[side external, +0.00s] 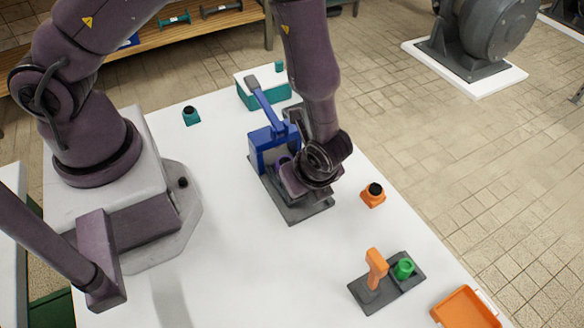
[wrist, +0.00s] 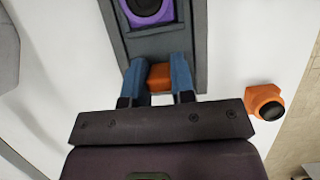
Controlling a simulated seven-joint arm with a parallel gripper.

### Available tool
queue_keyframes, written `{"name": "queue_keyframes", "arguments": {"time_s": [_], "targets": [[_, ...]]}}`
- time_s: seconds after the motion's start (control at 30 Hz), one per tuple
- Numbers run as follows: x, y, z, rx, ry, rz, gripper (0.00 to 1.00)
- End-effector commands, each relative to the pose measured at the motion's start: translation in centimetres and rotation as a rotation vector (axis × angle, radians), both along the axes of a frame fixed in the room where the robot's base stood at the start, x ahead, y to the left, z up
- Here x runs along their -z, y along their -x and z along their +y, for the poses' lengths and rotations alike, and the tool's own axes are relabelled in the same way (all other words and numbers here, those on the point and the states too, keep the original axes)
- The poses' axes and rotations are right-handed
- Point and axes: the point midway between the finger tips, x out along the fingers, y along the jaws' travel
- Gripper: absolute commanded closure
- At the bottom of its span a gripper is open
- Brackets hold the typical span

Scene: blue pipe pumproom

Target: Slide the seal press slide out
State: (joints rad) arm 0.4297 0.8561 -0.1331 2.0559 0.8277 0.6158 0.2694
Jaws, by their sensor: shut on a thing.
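The seal press (side external: 268,140) is a blue frame with a raised lever (side external: 264,103), on a grey base (side external: 303,211) in the middle of the white table. Its grey slide (wrist: 190,47) shows in the wrist view, bearing a purple round seat with a dark centre (wrist: 148,8). A small orange handle block (wrist: 160,77) is at the slide's near end. My gripper (wrist: 164,80) is shut on this block, one blue finger on each side. In the side view my gripper (side external: 300,184) is low over the base, and the wrist hides the handle and much of the slide.
An orange dark-topped piece (side external: 372,195) stands right of the press. A grey fixture with an orange upright (side external: 376,268) and a green piece (side external: 404,268) is at front right, near an orange tray (side external: 466,308). A teal piece (side external: 191,115) and teal box (side external: 265,93) stand behind. Table front left of the fixture is clear.

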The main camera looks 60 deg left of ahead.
Motion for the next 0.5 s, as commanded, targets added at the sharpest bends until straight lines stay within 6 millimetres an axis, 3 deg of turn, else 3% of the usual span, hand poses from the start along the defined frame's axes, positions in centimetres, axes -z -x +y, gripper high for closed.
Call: {"name": "queue_keyframes", "arguments": {"time_s": [0.03, 0.2, 0.5], "targets": [[0.0, -0.2, -1.5, 0.007, 0.005, -0.005, 1.00], [0.0, -0.2, -4.8, 0.004, 0.004, -0.005, 1.00], [-0.1, -0.1, -5.9, 0.003, 0.009, -0.004, 1.00]]}}
